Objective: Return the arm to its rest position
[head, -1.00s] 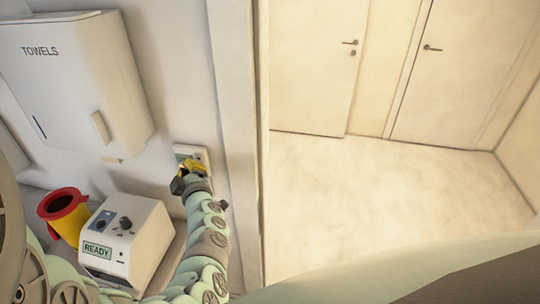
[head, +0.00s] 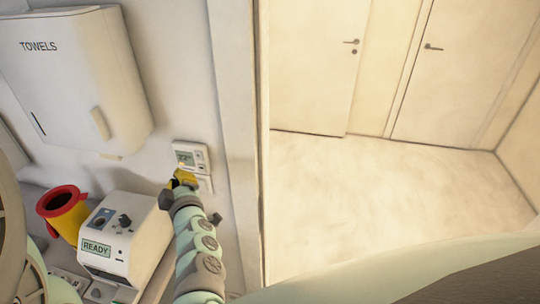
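My arm reaches up from the bottom of the head view toward the wall. My gripper (head: 181,179), with yellow fingers, is at its end, just in front of the lower part of a white wall thermostat (head: 187,154). The thermostat has a small display that seems to read about 22. The fingertips are small and partly hidden by the wrist, so I cannot tell whether they are open or touching the wall. No held object shows.
A white towel dispenser (head: 70,70) hangs at the upper left. A white device marked READY (head: 124,232) and a yellow container with a red rim (head: 66,210) stand on the counter beside my arm. A door frame (head: 237,130) stands to the right, with open floor (head: 390,200) and closed doors beyond.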

